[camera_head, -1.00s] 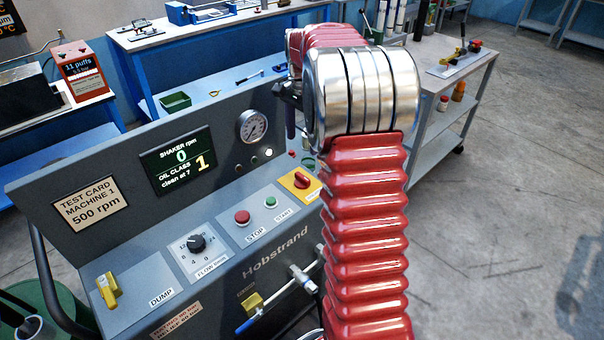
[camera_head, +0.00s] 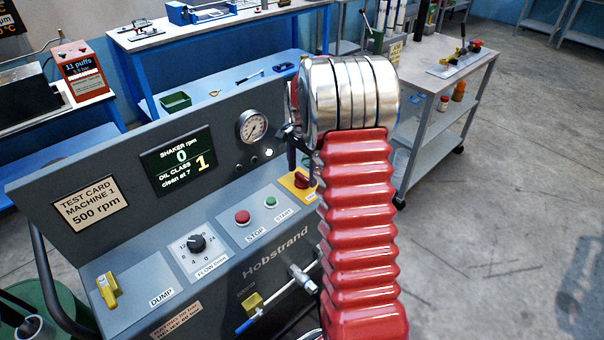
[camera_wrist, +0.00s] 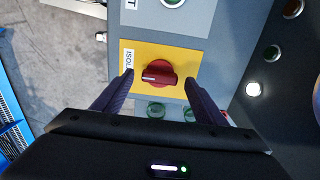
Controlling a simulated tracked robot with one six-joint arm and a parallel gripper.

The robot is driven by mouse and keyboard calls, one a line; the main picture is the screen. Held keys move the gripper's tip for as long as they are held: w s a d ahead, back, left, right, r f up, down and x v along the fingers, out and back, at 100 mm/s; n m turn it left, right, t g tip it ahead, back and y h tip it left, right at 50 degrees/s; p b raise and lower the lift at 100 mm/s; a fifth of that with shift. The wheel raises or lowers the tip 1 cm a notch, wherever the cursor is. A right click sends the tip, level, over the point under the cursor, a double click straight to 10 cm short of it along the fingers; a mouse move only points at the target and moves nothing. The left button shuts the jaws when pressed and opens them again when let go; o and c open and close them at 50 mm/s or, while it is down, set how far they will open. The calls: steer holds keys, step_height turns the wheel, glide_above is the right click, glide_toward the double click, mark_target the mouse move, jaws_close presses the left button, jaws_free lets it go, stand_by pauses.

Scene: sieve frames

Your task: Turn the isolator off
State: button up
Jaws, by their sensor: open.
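The isolator is a red rotary knob (camera_wrist: 159,73) on a yellow plate (camera_wrist: 186,58), with a white label partly reading "ISOL". A pale mark on the knob points left in the wrist view. In the head view the knob (camera_head: 302,181) is at the right end of the grey control panel, partly hidden by my arm. My gripper (camera_wrist: 159,79) is open, with one dark finger on each side of the knob in the wrist view. Gaps show between the fingers and the knob. I cannot tell how far above the plate the fingertips are.
The panel (camera_head: 262,240) also carries a red STOP button (camera_head: 242,217), a green START button (camera_head: 270,202), a flow dial (camera_head: 197,242) and a yellow DUMP lever (camera_head: 107,290). The upright display (camera_head: 177,160) reads shaker rpm 0. A gauge (camera_head: 252,127) is near my gripper.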

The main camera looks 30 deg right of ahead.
steer(key=shift+f, duration=0.6)
steer(key=shift+c, duration=0.6)
steer(key=shift+a, duration=0.1)
steer(key=c, duration=0.9)
